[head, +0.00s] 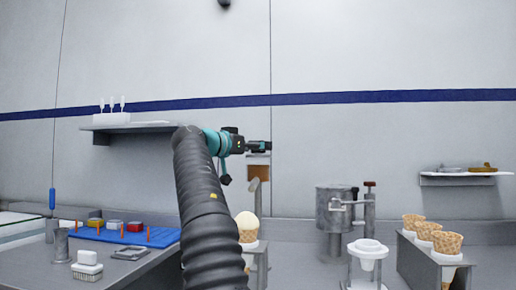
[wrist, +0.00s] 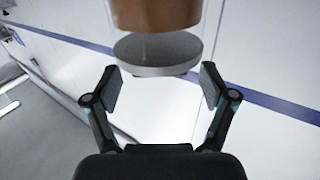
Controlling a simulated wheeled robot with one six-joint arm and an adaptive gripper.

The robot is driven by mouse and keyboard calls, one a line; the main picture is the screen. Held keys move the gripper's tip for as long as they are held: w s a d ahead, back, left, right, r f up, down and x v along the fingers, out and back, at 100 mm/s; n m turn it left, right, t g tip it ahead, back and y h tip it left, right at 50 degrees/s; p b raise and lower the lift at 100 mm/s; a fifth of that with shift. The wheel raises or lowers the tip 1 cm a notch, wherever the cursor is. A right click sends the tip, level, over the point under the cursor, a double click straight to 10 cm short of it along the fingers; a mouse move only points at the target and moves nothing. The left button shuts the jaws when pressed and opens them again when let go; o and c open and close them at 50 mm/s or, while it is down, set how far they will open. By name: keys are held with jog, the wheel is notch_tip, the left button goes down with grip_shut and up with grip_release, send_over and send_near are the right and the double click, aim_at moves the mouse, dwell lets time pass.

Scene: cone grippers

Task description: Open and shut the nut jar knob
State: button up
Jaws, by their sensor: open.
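The nut jar (head: 259,172) shows in the head view as a small brown container against the wall, right at the end of my arm. In the wrist view its brown body (wrist: 152,14) fills the top middle, with a round grey disc (wrist: 150,56) beside it; I cannot tell whether this disc is the knob. My gripper (wrist: 161,86) is open, its two fingers spread to either side just short of the disc, with nothing between them. In the head view my gripper (head: 258,146) is at the jar's upper end, and my arm hides part of the scene.
A metal canister with a crank (head: 336,222) and a white cone stand (head: 367,252) are right of my arm. A rack of waffle cones (head: 436,235) stands further right. A blue tray (head: 130,234) is on the left counter. Wall shelves (head: 458,178) hang on both sides.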

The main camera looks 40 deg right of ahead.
jog(key=s+a, duration=0.1)
jog(key=a, duration=0.9)
jog(key=shift+s+a, duration=0.3)
jog(key=shift+s, duration=0.05)
